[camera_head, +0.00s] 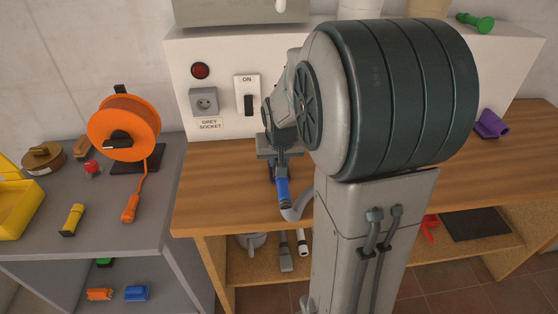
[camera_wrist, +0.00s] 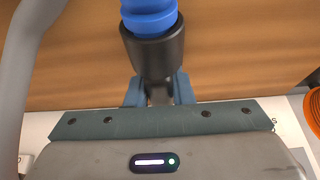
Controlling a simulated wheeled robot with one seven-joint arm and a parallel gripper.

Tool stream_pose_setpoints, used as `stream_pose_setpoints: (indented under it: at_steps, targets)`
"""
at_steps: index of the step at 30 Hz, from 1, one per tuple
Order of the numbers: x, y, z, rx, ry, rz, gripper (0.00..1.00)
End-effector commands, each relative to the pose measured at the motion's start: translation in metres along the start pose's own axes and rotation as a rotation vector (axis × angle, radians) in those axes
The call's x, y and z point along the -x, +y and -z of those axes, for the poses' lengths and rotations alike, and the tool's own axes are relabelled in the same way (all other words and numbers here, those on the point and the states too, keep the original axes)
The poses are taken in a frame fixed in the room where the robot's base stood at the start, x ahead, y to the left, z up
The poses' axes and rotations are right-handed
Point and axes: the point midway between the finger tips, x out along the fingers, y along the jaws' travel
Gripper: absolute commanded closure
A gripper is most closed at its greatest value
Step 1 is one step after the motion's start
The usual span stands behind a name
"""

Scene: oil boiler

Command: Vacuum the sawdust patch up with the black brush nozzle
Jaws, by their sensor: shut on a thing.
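My gripper (camera_head: 273,165) is shut on a blue-and-black hose end (camera_head: 283,190) above the wooden worktop, left of my arm. In the wrist view my gripper's blue fingers (camera_wrist: 158,92) close around the narrow part below its black collar (camera_wrist: 155,58); its ribbed blue part (camera_wrist: 149,14) is at the top edge. A grey hose (camera_head: 299,207) curves beside it. On the shelf below lie a grey flat nozzle (camera_head: 285,256) and a pale tube piece with dark parts (camera_head: 302,243). I cannot make out a black brush nozzle or a sawdust patch; my arm hides part of the worktop and shelf.
The wooden worktop (camera_head: 225,194) is clear left of my gripper. A grey bench (camera_head: 115,226) holds an orange cable reel (camera_head: 124,128) and a yellow bin (camera_head: 17,208). A switch (camera_head: 248,97) and grey socket (camera_head: 204,101) are on the back panel. A dark mat (camera_head: 475,224) lies right.

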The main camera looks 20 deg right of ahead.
Motion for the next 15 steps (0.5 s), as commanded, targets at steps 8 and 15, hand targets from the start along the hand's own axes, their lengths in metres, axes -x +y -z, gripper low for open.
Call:
stream_pose_setpoints:
  at_steps: [8, 15]
  targets:
    - [0.007, 0.000, -0.017, 0.001, -0.002, 0.001, 1.00]
    - [0.007, 0.000, -0.019, 0.000, -0.002, 0.000, 1.00]
